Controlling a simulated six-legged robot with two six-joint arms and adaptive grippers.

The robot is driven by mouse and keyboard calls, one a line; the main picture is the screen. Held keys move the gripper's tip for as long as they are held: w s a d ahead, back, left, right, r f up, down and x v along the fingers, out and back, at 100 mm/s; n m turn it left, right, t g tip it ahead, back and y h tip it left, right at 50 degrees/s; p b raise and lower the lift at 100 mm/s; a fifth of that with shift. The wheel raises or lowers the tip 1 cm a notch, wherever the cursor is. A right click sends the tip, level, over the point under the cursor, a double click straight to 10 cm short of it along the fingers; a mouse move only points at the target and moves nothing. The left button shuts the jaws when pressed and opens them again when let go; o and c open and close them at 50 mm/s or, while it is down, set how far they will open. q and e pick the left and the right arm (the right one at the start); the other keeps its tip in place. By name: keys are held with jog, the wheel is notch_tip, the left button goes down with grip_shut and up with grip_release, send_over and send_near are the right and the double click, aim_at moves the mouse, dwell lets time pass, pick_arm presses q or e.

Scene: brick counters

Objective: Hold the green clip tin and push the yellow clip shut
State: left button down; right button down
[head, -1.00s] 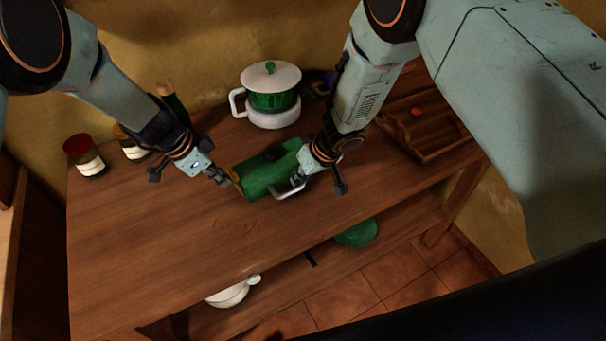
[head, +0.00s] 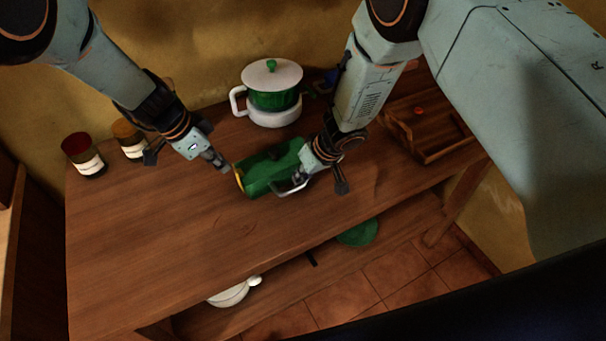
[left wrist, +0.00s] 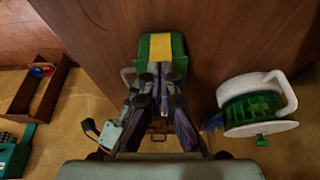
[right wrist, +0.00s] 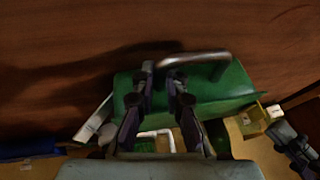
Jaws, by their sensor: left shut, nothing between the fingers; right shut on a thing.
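The green clip tin (head: 262,175) lies on the wooden counter, with its metal handle (head: 290,187) on the near side. The yellow clip (head: 239,179) is on the tin's left end; it also shows in the left wrist view (left wrist: 160,46) and at the right in the right wrist view (right wrist: 274,111). My right gripper (head: 303,178) is shut on the tin's handle; in the right wrist view its fingers (right wrist: 161,70) meet at the handle. My left gripper (head: 227,170) is shut and empty, its tips close to the yellow clip. I cannot tell whether they touch it.
A green and white lidded pot (head: 273,98) stands behind the tin. Two jars, one with a red lid (head: 84,155) and one with an orange lid (head: 130,139), stand at the back left. A wooden tray (head: 432,155) is at the right. The front left counter is clear.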

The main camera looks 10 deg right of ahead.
jog(key=shift+r, duration=0.1)
jog(key=shift+w, duration=0.15)
pick_arm(q)
jog(key=v, duration=0.3)
jog(key=shift+d+r, duration=0.25)
jog(key=shift+r, duration=0.3)
pick_arm(e)
jog(key=c, duration=1.7)
grip_release()
jog(key=o, duration=0.4)
pick_arm(q)
jog(key=shift+w, duration=0.1)
pick_arm(e)
jog(key=v, duration=1.2)
